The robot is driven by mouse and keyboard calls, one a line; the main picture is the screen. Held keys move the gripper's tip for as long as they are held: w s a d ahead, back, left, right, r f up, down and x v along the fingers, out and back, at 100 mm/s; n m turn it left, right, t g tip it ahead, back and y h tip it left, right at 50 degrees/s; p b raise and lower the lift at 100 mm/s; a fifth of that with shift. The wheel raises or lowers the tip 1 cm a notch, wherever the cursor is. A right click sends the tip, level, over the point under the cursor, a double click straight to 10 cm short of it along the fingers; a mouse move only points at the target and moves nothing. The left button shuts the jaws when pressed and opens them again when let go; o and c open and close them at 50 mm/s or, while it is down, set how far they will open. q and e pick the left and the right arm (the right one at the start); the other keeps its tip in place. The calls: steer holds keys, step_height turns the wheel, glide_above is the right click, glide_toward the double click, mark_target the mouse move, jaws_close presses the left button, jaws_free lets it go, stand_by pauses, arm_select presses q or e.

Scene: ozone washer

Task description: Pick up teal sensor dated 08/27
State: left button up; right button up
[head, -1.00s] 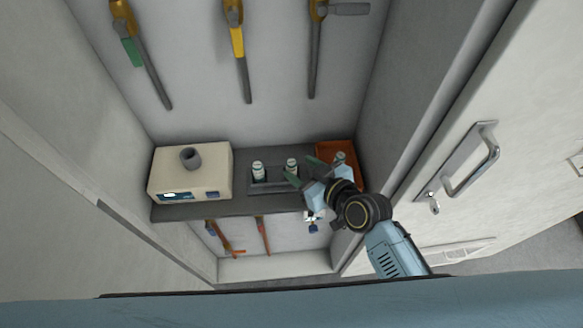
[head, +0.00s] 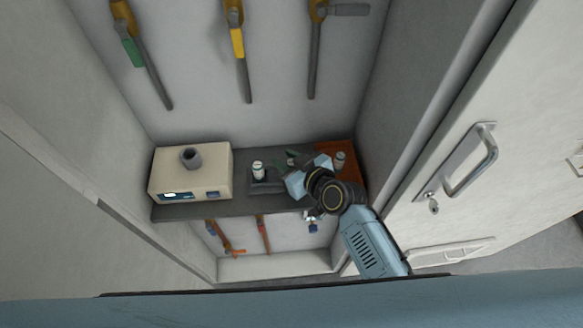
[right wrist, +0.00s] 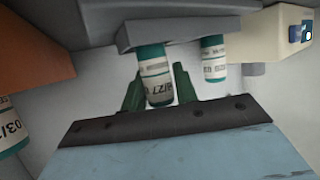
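The teal sensor whose label reads 8/27 (right wrist: 156,82) has a white label and teal ends. It sits in the grey holder (right wrist: 190,28), which the right wrist view shows upside down. My right gripper (right wrist: 158,90) has its green fingers apart, one on each side of this sensor; I cannot tell whether they touch it. In the head view the right gripper (head: 291,160) largely hides this sensor. A second teal sensor (head: 258,169) stands in the left slot of the holder (head: 266,187); its date is unreadable. My left gripper is not in view.
An orange tray (head: 352,173) at the right holds another sensor (head: 340,160), its label starting 03/2 in the right wrist view (right wrist: 10,128). A beige box (head: 170,172) with a grey round port stands left on the dark shelf (head: 190,211). Cabinet walls enclose both sides.

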jaws_close()
